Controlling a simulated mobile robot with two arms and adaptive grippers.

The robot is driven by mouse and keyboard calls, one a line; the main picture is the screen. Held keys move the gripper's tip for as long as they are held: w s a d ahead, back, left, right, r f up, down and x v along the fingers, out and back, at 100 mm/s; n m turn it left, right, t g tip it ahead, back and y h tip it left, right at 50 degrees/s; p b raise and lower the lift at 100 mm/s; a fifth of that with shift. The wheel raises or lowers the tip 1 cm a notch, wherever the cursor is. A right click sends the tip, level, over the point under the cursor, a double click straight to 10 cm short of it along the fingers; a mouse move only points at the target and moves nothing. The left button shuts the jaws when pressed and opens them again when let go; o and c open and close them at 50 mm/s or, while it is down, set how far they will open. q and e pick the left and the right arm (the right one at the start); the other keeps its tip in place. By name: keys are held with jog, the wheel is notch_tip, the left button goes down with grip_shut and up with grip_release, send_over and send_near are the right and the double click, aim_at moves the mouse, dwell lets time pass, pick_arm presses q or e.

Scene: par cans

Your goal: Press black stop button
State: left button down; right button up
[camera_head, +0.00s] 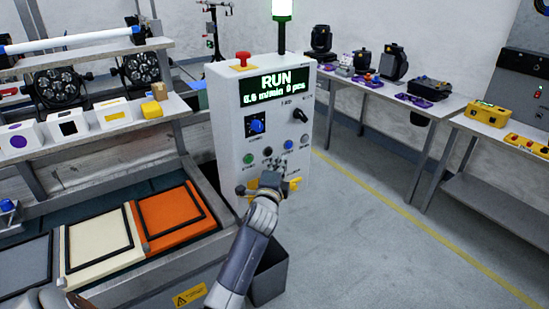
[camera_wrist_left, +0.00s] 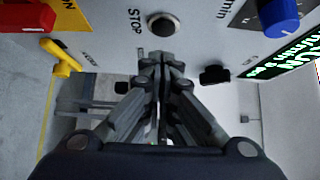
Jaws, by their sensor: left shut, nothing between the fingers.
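The black stop button (camera_head: 267,151) is on the front of a white control box (camera_head: 231,127), between a green button (camera_head: 249,158) and a blue button (camera_head: 288,145). In the left wrist view the black button (camera_wrist_left: 164,25) shows as a dark round cap in a pale ring, next to the word STOP. My left gripper (camera_head: 279,166) is in front of the lower panel, shut and empty. In the left wrist view its fingertips (camera_wrist_left: 158,57) appear just below the button; I cannot tell whether they touch it. My right gripper is not in view.
The box display (camera_head: 274,87) reads RUN. A red mushroom button (camera_head: 243,59) sits on top. A blue knob (camera_head: 256,125), black knob (camera_head: 300,115) and yellow lever (camera_wrist_left: 62,58) are nearby. A grey bin (camera_head: 268,275) stands below. The floor to the right is clear.

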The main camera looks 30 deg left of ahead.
aim_at(268, 152)
pick_arm(q)
jog(key=shift+w+a, duration=0.2)
jog(key=shift+a, duration=0.35)
jog(key=shift+w+a, duration=0.15)
jog(key=shift+a, duration=0.4)
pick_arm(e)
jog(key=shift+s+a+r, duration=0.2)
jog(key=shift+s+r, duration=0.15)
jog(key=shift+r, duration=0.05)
pick_arm(q)
jog(key=shift+w+a+r, duration=0.15)
jog(key=shift+w+a, duration=0.1)
jog(key=shift+a, duration=0.5)
jog(key=shift+d+r, duration=0.1)
jog(key=shift+r, duration=0.1)
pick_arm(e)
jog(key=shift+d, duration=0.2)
